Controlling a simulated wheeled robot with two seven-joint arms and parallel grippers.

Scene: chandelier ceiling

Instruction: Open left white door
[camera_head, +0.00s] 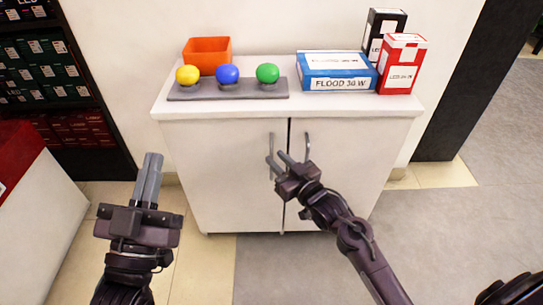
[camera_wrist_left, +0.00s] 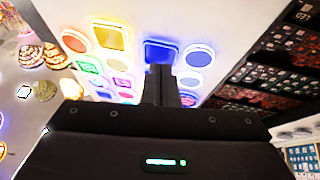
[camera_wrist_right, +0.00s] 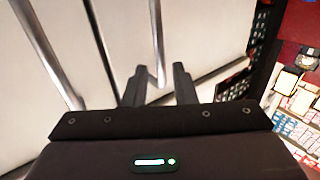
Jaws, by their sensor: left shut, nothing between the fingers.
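The white cabinet has a left door (camera_head: 220,175) and a right door (camera_head: 345,165), both shut, with a dark gap between them. The left door's grey bar handle (camera_head: 271,143) and the right door's handle (camera_head: 307,142) stand near that gap. My right gripper (camera_head: 279,160) is open at the left handle. In the right wrist view its fingers (camera_wrist_right: 158,85) stand apart, with a metal bar (camera_wrist_right: 156,45) reaching between them; I cannot tell if they touch it. My left gripper (camera_head: 150,168) is shut and empty, left of the cabinet; its closed fingers show in the left wrist view (camera_wrist_left: 160,82).
On the cabinet top are an orange bin (camera_head: 207,54), a grey tray (camera_head: 250,92) with yellow, blue and green balls, a blue-white box (camera_head: 336,72), and red (camera_head: 402,65) and black boxes. A dark shelf (camera_head: 60,80) stands left. The floor in front is clear.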

